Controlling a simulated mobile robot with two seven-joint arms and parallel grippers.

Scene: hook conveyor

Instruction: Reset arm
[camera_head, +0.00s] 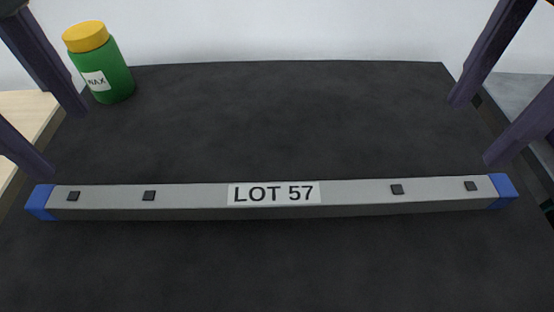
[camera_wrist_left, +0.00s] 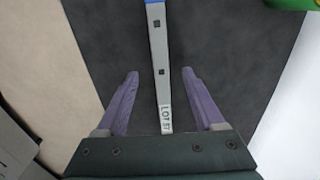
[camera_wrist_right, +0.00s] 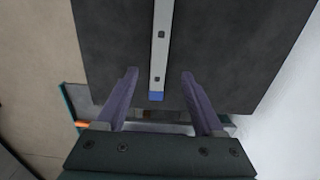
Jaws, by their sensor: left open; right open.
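My left gripper (camera_head: 64,143) is open and empty at the left of the head view. My right gripper (camera_head: 472,133) is open and empty at the right. A long grey bar (camera_head: 350,196) with blue ends and a "LOT 57" label lies across the dark surface. In the left wrist view the bar (camera_wrist_left: 159,50) runs between the spread fingers (camera_wrist_left: 160,72), with gaps on both sides. In the right wrist view the bar's blue end (camera_wrist_right: 156,96) shows between the open fingers (camera_wrist_right: 159,72). Neither gripper touches the bar; their exact height above it is unclear.
A green bottle (camera_head: 118,74) with a yellow lid and a "WAX" label stands at the back left, close to my left gripper's far finger in the head view.

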